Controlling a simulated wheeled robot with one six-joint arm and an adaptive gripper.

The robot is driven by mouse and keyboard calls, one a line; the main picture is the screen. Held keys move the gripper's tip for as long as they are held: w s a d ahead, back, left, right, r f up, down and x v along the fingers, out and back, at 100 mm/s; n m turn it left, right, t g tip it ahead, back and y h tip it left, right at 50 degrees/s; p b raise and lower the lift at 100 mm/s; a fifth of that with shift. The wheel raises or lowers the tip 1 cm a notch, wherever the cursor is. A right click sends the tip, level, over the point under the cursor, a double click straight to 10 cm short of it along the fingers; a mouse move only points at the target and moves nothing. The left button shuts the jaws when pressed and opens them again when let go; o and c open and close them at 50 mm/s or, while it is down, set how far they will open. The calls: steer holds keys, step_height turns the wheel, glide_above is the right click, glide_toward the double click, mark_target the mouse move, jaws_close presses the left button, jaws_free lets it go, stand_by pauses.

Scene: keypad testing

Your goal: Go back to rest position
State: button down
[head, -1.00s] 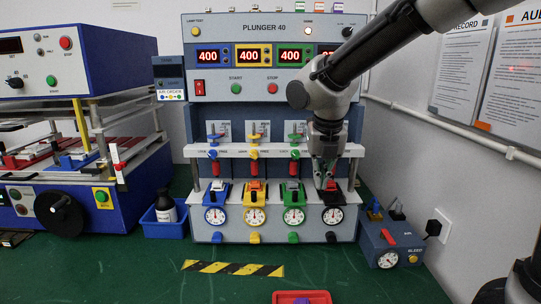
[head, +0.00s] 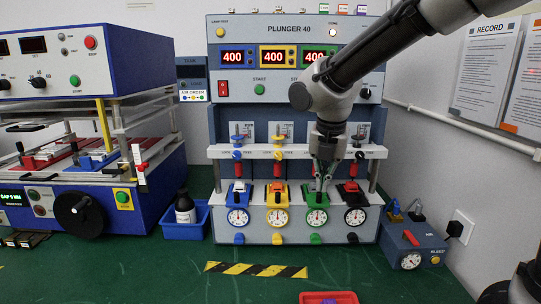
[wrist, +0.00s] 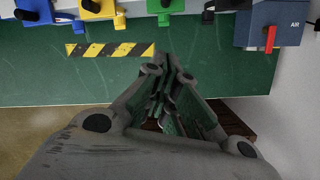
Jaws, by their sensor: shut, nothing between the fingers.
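My gripper (head: 322,186) hangs pointing down in the head view, overlapping the plunger of the green station (head: 316,217) on the Plunger 40 tester (head: 281,80). It is shut and empty. In the wrist view my gripper (wrist: 173,62) shows its fingers together over the green table, apart from the row of coloured stations at the top edge. The head view alone does not show how far the fingers are from the tester. The blue, yellow and black stations stand clear of the gripper, the black one (head: 354,216) just to its right.
A black-yellow striped strip (head: 256,270) lies on the green table (head: 150,280). A blue-grey bleed box (head: 413,245) stands at right near the wall. A blue bin (head: 185,229) with a dark bottle and a larger blue machine (head: 80,150) stand at left. The front table is mostly open.

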steer(key=s+d+r+m+t, duration=0.1)
steer(key=s+d+r+m, duration=0.1)
steer(key=s+d+m, duration=0.8)
steer(key=s+d+r+m, duration=0.1)
steer(key=s+d+m, duration=0.9)
steer(key=m, duration=1.2)
steer(key=d, duration=0.3)
steer(key=shift+s+r+t, duration=0.2)
steer(key=shift+r+t, duration=0.2)
steer(key=shift+d, duration=0.1)
